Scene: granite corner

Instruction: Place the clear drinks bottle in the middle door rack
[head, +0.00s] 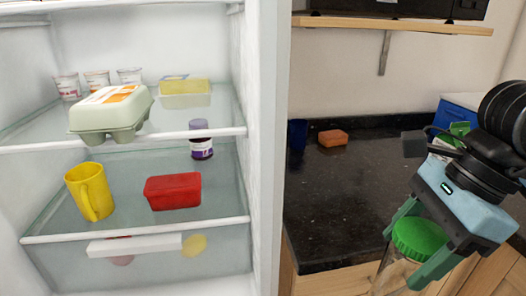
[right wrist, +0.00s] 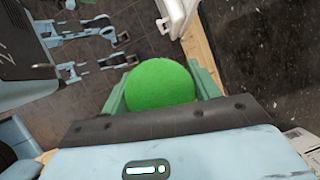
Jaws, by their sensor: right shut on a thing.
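The clear drinks bottle (head: 393,272) has a wide green lid (head: 416,237) and a see-through body. It is at the lower right of the head view, in front of the counter's edge. My right gripper (head: 420,245) is shut on it, with green fingers on either side just at the lid. The round green lid also shows between the fingers in the right wrist view (right wrist: 160,86). The lower part of the bottle is cut off by the picture's edge. The middle door rack cannot be made out in either view. My left gripper is not in view.
The open fridge has glass shelves with an egg carton (head: 112,108), a yellow mug (head: 90,191), a red tub (head: 172,191) and a dark jar (head: 201,146). Its white side wall (head: 267,150) stands left of the dark counter (head: 340,200), which holds a blue cup (head: 297,134) and sponge (head: 333,138).

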